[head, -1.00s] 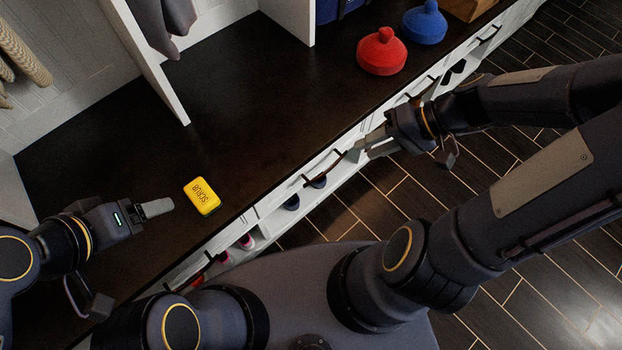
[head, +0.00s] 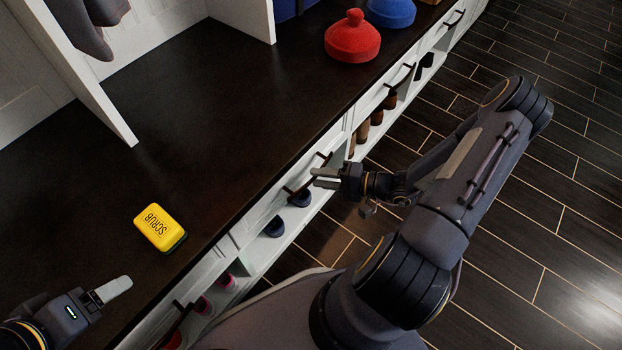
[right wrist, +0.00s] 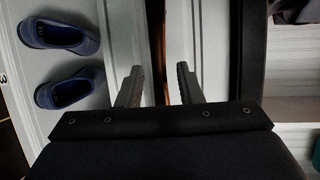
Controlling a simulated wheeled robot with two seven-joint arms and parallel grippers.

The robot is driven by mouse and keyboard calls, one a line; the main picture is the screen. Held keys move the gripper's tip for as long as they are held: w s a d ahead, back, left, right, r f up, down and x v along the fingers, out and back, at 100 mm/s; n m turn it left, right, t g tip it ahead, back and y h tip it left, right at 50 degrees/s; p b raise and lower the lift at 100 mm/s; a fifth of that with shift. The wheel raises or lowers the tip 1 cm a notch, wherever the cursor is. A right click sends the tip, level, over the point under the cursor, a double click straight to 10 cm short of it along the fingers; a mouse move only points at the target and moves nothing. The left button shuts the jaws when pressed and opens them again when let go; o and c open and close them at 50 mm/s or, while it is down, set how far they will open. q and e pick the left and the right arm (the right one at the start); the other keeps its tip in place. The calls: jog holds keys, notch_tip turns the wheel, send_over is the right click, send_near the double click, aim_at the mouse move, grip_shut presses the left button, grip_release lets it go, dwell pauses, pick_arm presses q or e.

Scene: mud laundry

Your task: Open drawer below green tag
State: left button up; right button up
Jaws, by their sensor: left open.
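A white drawer front (head: 262,212) with a dark bar handle (head: 297,187) runs below the dark countertop. My right gripper (head: 316,178) is at this handle, near its upper end. In the right wrist view its two fingers (right wrist: 158,86) stand apart. A thin brownish upright bar (right wrist: 158,45), apparently the handle, shows between them; I cannot tell whether they touch it. The drawer looks closed. No green tag can be made out. My left gripper (head: 118,288) is open and empty above the counter at lower left.
A yellow scrub block (head: 160,228) lies on the counter. Red (head: 352,38) and blue (head: 391,10) lidded pots stand farther back. More handled drawers line the front. Blue shoes (right wrist: 60,60) sit on the shelf below. The wooden floor (head: 545,200) at right is clear.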

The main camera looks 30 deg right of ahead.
jog(key=shift+x, duration=1.45)
grip_shut()
